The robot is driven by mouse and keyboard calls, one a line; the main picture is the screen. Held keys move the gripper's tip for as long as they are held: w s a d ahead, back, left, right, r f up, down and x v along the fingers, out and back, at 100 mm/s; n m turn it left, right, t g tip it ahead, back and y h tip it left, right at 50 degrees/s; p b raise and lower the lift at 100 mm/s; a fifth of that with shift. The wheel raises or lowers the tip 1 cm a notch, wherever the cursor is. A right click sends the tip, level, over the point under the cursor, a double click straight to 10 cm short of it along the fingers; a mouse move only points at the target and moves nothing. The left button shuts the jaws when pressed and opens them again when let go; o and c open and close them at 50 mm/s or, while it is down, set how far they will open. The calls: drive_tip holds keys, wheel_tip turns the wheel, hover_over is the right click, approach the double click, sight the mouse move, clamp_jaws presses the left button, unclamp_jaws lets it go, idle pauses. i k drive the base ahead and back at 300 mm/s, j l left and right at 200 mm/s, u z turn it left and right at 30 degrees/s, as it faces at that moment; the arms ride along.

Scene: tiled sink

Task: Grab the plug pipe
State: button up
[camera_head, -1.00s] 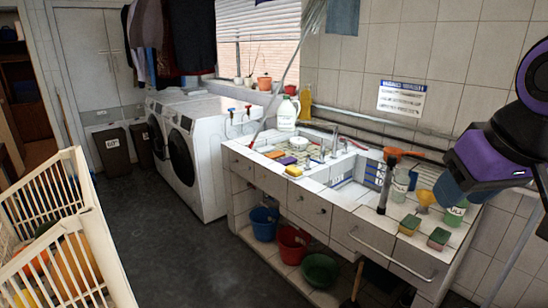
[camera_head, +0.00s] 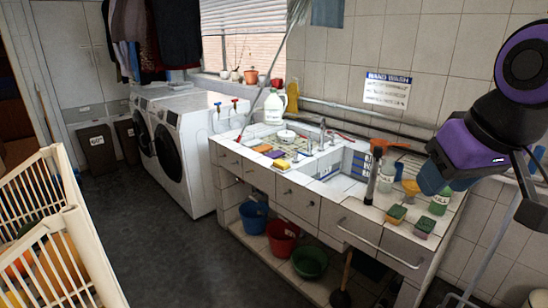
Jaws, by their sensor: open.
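A pipe-like tool with a dark grey tube (camera_head: 371,178) and an orange T-shaped top (camera_head: 383,147) stands upright on the right part of the tiled counter (camera_head: 345,199), beside the basin. It is the only thing I see that could be the plug pipe. My purple and black arm (camera_head: 465,148) hangs at the right, its blue elbow part near the bottles, apart from the tool. The arm runs off the right edge, and I do not see the fingertips of my gripper. Nothing touches the tool that I can see.
Bottles (camera_head: 440,201) and green-yellow sponges (camera_head: 396,214) stand close right of the tool. The sink basin (camera_head: 327,166) lies to its left. Buckets (camera_head: 282,243) and a plunger (camera_head: 341,297) are below. A slatted crib-like crate (camera_head: 45,215) is at the left. The floor between is clear.

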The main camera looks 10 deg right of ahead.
sight(378, 153)
drive_tip(key=i+l+z, duration=0.15)
drive_tip(key=i+l, duration=0.2)
drive_tip(key=i+l+z, duration=0.1)
drive_tip(key=i+l, duration=0.15)
drive_tip(key=i, duration=0.25)
drive_tip(key=i+l+z, duration=0.15)
drive_tip(key=i, duration=0.3)
drive_tip(key=l, duration=0.1)
